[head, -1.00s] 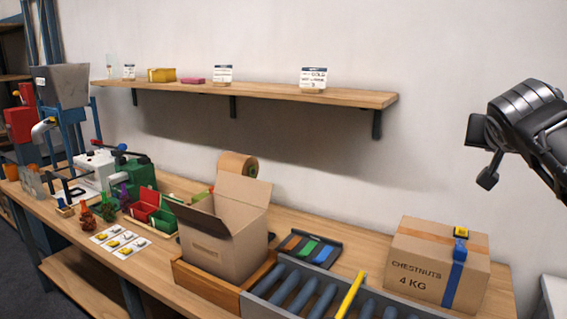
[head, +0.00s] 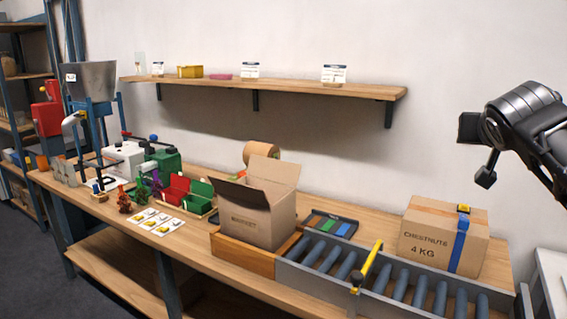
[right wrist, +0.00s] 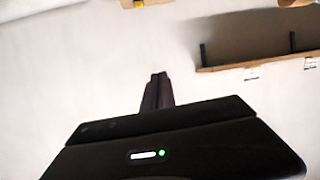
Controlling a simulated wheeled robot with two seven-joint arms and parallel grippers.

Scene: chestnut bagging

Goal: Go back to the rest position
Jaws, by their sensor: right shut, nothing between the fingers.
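My right gripper (head: 478,155) is raised at the right of the head view, in front of the bare wall and above the closed chestnut box (head: 430,240). It touches nothing. In the right wrist view its fingers (right wrist: 157,92) are together with nothing between them. My left gripper shows in neither view.
The workbench (head: 195,245) carries an open carton (head: 262,222), a roller conveyor (head: 330,265) with a yellow bar, and red and green bins (head: 178,190). A hopper machine (head: 90,85) stands at the left. A wall shelf (head: 270,88) hangs above. Free wall surrounds my right gripper.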

